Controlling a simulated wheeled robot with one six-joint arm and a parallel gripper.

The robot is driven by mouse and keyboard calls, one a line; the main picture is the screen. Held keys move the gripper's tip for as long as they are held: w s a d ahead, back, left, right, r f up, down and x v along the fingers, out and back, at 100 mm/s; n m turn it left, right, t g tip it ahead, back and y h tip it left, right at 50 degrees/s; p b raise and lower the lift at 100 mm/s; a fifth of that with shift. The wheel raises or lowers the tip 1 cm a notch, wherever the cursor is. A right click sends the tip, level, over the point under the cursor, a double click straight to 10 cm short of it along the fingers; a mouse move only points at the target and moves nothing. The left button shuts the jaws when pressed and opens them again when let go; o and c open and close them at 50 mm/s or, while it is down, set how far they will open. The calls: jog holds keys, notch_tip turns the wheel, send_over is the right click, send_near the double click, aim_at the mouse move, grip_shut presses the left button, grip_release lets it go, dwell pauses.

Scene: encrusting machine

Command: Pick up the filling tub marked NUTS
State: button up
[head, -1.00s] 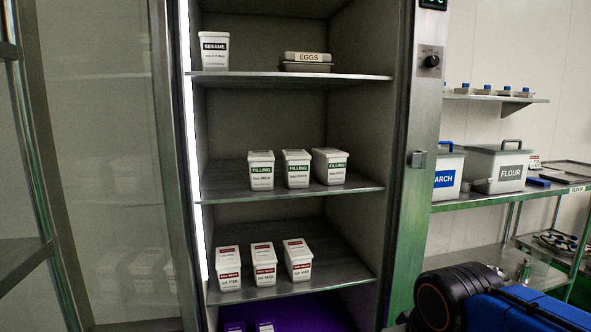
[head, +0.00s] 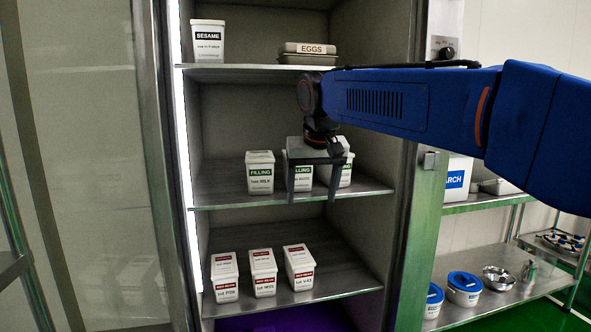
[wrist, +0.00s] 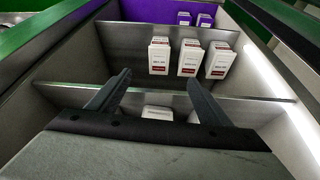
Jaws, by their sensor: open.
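Three white tubs with green FILLING labels stand in a row on the middle shelf: a left tub (head: 260,175), a middle tub (head: 303,174) and a right tub (head: 346,177). Their small print is too fine to tell surely which is marked NUTS. My gripper (head: 314,198) is open and empty, fingers pointing down, overlapping the middle and right tubs in the head view and partly hiding both. In the wrist view my gripper (wrist: 158,83) has its fingers apart, with a white lid (wrist: 158,112) showing between them. Whether the fingers touch any tub cannot be told.
The middle shelf (head: 225,197) has a tub row above the lower shelf's red-labelled tubs (head: 263,273). Above are a SESAME tub (head: 207,42) and an EGGS carton (head: 305,52). The cabinet's right post (head: 432,190) stands close under my arm.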

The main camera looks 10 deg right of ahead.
aim_at(298, 176)
jog(key=w, duration=0.9)
jog(key=w+r, duration=0.1)
jog(key=w, duration=0.4)
jog(key=shift+w+d, duration=0.15)
jog(key=shift+w, duration=0.15)
jog(key=shift+f, duration=0.45)
jog(key=c, duration=1.6)
